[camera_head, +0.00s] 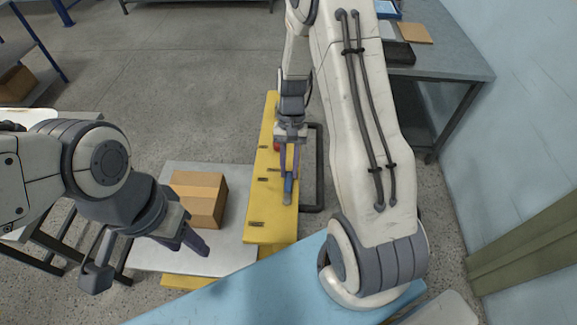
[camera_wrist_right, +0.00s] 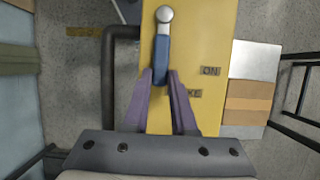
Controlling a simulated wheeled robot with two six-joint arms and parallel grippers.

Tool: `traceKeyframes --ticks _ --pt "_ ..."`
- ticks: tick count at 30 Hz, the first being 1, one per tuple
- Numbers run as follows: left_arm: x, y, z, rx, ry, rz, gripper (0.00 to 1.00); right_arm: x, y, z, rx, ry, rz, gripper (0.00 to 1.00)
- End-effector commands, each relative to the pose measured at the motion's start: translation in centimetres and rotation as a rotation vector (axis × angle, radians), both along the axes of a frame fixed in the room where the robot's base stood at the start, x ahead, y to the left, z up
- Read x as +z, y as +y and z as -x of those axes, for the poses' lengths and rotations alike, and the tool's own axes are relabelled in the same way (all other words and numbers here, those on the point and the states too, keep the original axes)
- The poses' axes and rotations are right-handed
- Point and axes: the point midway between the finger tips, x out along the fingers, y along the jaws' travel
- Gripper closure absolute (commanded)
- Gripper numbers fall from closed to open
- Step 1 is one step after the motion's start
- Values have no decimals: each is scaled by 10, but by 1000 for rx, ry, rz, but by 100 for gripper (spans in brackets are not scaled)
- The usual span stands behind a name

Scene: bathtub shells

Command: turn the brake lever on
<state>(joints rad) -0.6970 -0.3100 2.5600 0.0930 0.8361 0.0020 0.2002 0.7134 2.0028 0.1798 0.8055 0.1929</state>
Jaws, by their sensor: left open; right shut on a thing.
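The brake lever has a blue grip and a rounded metal end. In the right wrist view the lever (camera_wrist_right: 162,48) points up the picture, left of the "ON" label (camera_wrist_right: 210,71). My right gripper (camera_head: 289,172) is shut on the lever's blue grip; in the wrist view its purple fingers (camera_wrist_right: 160,75) flank the grip's lower part. My left gripper (camera_head: 192,243) is open and empty above the grey table, left of the beam.
A cardboard box (camera_head: 199,197) sits on the grey table (camera_head: 160,258) left of the beam. A dark metal frame (camera_head: 318,165) stands right of the beam. A light blue surface (camera_head: 270,288) lies in front. A workbench (camera_head: 450,55) stands at the back right.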

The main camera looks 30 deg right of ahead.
Motion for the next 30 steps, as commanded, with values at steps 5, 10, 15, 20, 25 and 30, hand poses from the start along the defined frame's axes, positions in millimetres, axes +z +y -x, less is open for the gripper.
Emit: traceKeyframes --ticks 5,10,15,20,25,30 --pt "0 0 0 0 0 0 50 2 -2 -2 -4 -7 4 45" --pt "0 0 0 0 0 0 50 1 -1 -1 -2 -4 2 45" --pt "0 0 0 0 0 0 50 2 -1 -1 -1 -3 1 45" --pt "-5 0 0 0 0 0 50 16 -5 -8 -1 -7 2 45" --pt "-12 0 0 -1 0 0 50 47 -12 -19 -3 -10 3 45" --pt "-18 0 0 -1 0 0 50 76 -18 -29 -3 -8 4 45"
